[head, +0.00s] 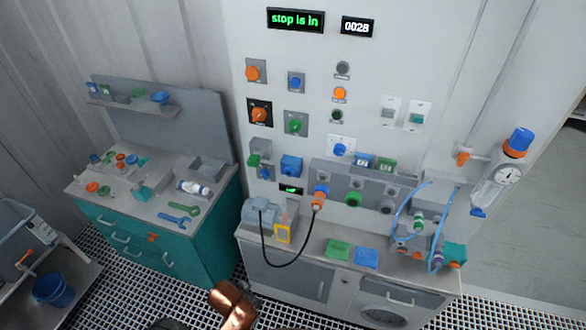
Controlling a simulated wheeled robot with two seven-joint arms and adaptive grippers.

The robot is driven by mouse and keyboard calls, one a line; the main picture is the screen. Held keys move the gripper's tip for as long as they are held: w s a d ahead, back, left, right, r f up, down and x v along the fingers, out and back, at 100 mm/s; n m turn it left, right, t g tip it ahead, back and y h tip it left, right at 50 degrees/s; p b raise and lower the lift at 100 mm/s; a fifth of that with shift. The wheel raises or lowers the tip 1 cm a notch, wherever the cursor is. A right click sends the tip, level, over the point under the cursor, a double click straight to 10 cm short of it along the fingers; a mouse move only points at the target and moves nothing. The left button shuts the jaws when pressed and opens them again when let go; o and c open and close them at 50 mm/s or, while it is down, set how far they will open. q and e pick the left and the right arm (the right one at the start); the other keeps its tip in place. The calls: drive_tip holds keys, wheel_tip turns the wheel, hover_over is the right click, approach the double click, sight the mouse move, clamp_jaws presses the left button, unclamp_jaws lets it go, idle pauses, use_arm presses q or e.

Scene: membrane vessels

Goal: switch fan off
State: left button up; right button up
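The white control panel (366,60) stands ahead with several switches. An orange rotary knob (255,71) and a blue knob (296,83) are at upper left. Below them are an orange knob on a black plate (259,114) and a green knob (296,125). Round buttons, including an orange one (340,93), form a column to the right. Two rocker switches (390,112) (416,118) are further right, and a blue knob (340,150) sits lower. I cannot tell which control is the fan's, and no fan is recognisable. Neither gripper is visible; a copper-coloured part of mine shows at bottom centre.
A display (295,19) reads "stop is in"; a counter (358,27) reads 0028. A cabinet counter (300,246) juts out below the panel, with a black cable (264,245) looping over its front. A teal workbench (190,248) with tools stands left. Grated floor is in front.

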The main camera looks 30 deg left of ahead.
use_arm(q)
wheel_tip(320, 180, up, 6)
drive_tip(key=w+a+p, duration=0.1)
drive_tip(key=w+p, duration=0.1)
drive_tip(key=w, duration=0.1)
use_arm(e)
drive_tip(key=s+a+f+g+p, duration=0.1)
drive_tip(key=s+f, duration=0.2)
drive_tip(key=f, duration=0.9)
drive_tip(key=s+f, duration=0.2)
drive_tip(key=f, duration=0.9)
use_arm(q)
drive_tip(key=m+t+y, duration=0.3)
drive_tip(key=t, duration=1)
approach(295, 127)
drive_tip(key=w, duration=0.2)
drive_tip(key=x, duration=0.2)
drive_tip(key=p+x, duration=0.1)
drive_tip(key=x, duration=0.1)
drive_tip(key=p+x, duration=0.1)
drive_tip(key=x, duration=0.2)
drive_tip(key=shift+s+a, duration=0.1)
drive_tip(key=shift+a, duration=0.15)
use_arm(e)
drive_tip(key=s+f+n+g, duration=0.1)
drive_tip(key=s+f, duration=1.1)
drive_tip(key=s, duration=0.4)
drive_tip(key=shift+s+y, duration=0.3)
